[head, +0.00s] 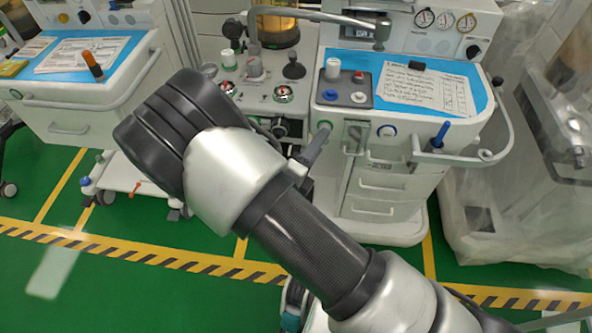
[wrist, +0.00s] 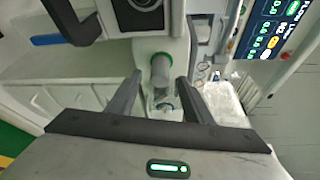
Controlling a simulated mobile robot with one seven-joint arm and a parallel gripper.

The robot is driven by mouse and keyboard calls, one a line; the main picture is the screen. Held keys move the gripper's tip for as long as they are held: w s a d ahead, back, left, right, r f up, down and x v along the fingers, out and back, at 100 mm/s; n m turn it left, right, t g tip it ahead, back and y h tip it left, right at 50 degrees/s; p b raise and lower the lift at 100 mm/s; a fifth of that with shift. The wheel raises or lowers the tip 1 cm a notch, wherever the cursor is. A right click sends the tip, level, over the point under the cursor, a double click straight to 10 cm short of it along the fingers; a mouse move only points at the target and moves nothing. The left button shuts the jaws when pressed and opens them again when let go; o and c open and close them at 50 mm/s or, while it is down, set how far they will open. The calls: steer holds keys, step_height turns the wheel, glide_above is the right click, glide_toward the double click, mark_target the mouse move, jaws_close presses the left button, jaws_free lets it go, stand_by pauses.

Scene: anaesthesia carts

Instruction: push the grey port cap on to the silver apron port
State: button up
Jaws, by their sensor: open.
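In the wrist view a grey cylinder (wrist: 160,72) stands out from a green-ringed fitting on the cart's pale front. I cannot tell whether it is the grey port cap, the silver apron port, or the cap on the port. My gripper (wrist: 160,78) is open, its dark fingers on either side of the cylinder; contact is not clear. In the head view a dark finger of my gripper (head: 316,148) shows just below the green-ringed port (head: 323,127) on the apron; my arm hides much of the gripper.
A dark tray (head: 350,84) with small knobs lies on the cart's blue top, beside a printed sheet (head: 425,88). A blue upright handle (head: 440,134) and a rail are at the right. Drawers (head: 378,184) lie below the apron. Another cart (head: 75,95) is at left.

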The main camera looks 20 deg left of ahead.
steer(key=s+a+r+p, duration=0.1)
steer(key=s+a, duration=0.1)
steer(key=s, duration=1.2)
steer(key=shift+w+r, duration=0.1)
